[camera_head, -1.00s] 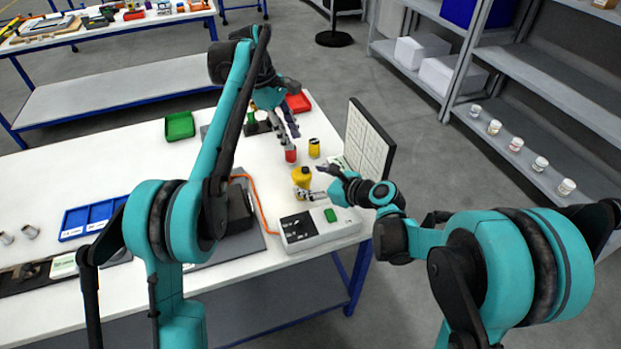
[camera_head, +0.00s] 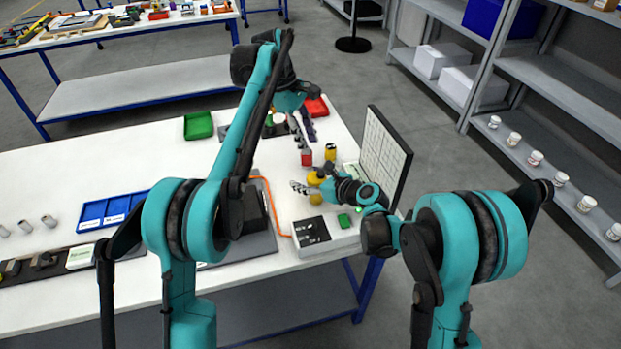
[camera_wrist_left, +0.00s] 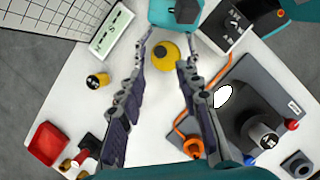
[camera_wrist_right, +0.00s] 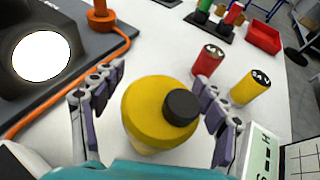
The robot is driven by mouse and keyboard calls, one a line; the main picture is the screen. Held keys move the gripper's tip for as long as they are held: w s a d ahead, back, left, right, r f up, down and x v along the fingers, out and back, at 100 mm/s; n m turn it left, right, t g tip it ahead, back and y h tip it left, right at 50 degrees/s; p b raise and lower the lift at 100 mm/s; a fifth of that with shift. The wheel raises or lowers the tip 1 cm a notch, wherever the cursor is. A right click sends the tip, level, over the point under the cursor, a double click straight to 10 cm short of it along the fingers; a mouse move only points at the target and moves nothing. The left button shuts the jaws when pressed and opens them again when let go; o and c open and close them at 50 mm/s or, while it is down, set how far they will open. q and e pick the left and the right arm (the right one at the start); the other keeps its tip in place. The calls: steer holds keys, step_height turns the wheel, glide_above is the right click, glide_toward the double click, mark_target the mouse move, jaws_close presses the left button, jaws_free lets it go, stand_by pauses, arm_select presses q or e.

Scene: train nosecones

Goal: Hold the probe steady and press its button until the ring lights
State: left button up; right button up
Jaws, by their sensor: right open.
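A yellow rounded body with a black cap or button stands upright on the white table, in the right wrist view (camera_wrist_right: 150,120) and left wrist view (camera_wrist_left: 166,50); it may be the probe. My right gripper (camera_wrist_right: 160,78) is open, its fingers on either side of this body, with no clear grip. In the head view the right gripper (camera_head: 303,194) partly covers the body (camera_head: 316,179). My left gripper (camera_wrist_left: 165,52) is open and empty, pointing down above the table behind it. A bright white disc (camera_wrist_right: 41,56) shows on a dark device; I cannot tell if it is the ring.
An orange cable (camera_wrist_right: 125,45) runs past an orange fitting (camera_wrist_right: 100,20). A red cylinder (camera_wrist_right: 207,62) and a yellow cylinder (camera_wrist_right: 250,87) stand close by. A control box with a green part (camera_head: 344,220) and an upright panel (camera_head: 384,155) border the space.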

steer(key=c, duration=1.4)
steer(key=shift+c, duration=0.6)
arm_select(q)
steer(key=shift+d+r, duration=0.1)
steer(key=c, duration=0.7)
steer(key=shift+s+d+r+n, duration=0.1)
steer(key=shift+d+r+n, duration=0.15)
steer(key=shift+n, duration=0.25)
jaws_close()
steer(key=s+d+r+n+t+y, duration=0.1)
steer(key=d+r+n+y, duration=0.2)
steer(key=r+n, duration=0.2)
steer(key=shift+r+n+y, duration=0.15)
steer(key=shift+n+y, duration=0.25)
steer(key=shift+n, duration=0.5)
